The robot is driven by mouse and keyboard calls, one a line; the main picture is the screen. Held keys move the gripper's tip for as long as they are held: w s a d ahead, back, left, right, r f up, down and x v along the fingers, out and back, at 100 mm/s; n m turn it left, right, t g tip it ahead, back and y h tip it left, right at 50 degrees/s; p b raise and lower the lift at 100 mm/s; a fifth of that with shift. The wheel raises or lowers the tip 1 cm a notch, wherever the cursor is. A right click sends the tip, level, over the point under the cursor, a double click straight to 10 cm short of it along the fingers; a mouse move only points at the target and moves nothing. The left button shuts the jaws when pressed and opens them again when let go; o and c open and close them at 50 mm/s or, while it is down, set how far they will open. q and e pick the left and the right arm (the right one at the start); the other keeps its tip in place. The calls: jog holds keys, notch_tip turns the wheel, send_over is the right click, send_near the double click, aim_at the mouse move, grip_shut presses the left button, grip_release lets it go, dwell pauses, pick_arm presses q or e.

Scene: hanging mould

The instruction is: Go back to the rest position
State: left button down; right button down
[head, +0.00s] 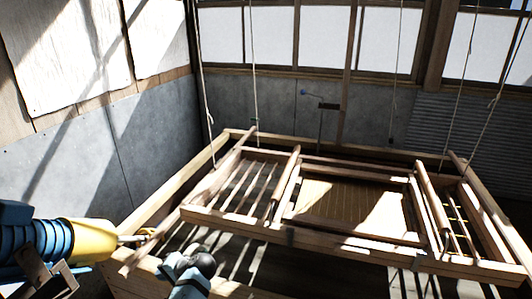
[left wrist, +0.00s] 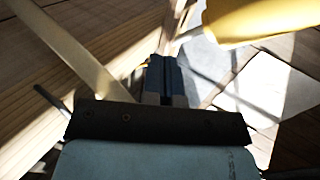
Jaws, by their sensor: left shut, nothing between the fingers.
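My left gripper (head: 190,266) shows at the bottom of the head view, left of centre, in front of the near beam of the hanging wooden frame. In the left wrist view its fingers (left wrist: 166,80) are together, with nothing between them. My right gripper is not in view. The hanging wooden mould (head: 350,236) has slatted bays at both sides and a panel in the middle. It hangs from ropes and fills the middle and right of the head view.
A tapered yellow piece (head: 92,240) with a blue ribbed end is at the lower left; it also shows in the left wrist view (left wrist: 260,20), close to my fingers. Ropes (head: 254,75) hang above the frame. Grey walls (head: 150,120) stand behind and left.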

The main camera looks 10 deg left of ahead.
pick_arm(q)
jog(key=s+d+f+m+t+h+p, duration=0.1)
jog(key=s+d+f+m+t+h, duration=0.2)
jog(key=s+d+f+t+h, duration=0.5)
jog(key=s+d+r+n+t+h+p, duration=0.1)
jog(key=s+d+h, duration=0.6)
jog(key=s+d, duration=0.7)
jog(key=shift+s+r+t, duration=0.5)
jog(key=shift+s+r, duration=0.4)
jog(key=shift+s, duration=0.3)
